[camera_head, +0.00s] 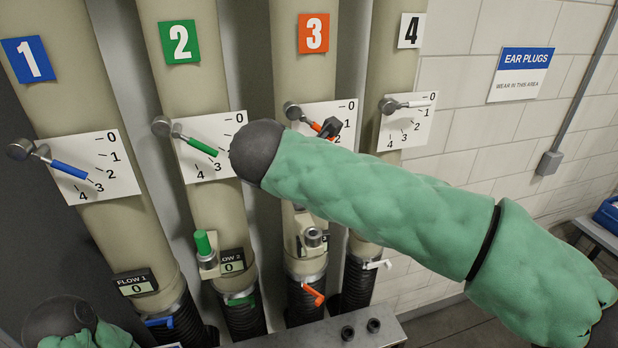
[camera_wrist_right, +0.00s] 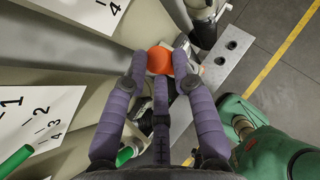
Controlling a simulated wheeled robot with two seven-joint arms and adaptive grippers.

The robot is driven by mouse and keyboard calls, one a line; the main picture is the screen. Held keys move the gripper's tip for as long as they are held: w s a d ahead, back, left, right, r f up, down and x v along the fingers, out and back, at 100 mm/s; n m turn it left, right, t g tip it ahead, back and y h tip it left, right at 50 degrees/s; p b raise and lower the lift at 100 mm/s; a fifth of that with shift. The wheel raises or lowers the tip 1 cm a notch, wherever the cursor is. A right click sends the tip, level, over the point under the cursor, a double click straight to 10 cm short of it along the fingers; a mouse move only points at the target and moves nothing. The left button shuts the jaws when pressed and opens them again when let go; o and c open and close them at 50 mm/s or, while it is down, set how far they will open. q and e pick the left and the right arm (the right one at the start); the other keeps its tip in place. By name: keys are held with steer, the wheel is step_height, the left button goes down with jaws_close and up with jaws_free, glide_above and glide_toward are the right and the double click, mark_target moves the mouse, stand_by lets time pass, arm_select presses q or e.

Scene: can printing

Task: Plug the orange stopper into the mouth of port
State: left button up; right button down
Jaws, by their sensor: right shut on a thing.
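The orange stopper (camera_wrist_right: 160,60) shows in the right wrist view between the purple fingertips of my right gripper (camera_wrist_right: 159,66), which is shut on it.
A green stopper (camera_head: 203,243) stands upright on pipe 2. Coloured levers and scale plates stick out from the pipes. A grey bench (camera_head: 330,341) with two dark holes lies below pipe 3. A tiled wall (camera_head: 480,150) is at the right.

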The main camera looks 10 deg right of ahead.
steer(key=shift+w+d+f, duration=0.25)
steer(key=shift+w+d, duration=0.15)
steer(key=shift+w, duration=0.15)
steer(key=shift+d+y+b, duration=0.1)
steer(key=shift+y+b, duration=0.2)
steer(key=shift+b, duration=0.05)
steer(key=shift+s, duration=0.2)
step_height(320, 180, down, 4)
steer(key=shift+r+b, duration=0.25)
steer(key=shift+b, duration=1)
steer(key=shift+s+f+b, duration=0.2)
steer(key=shift+f+b, duration=0.3)
steer(key=shift+f, duration=0.3)
arm_select(q)
steer(key=f, duration=0.4)
steer(key=shift+w+d+f, duration=0.15)
steer(key=shift+w+f, duration=0.1)
steer(key=shift+w, duration=0.05)
arm_select(e)
steer(key=shift+w+f, duration=0.15)
steer(key=shift+f, duration=0.05)
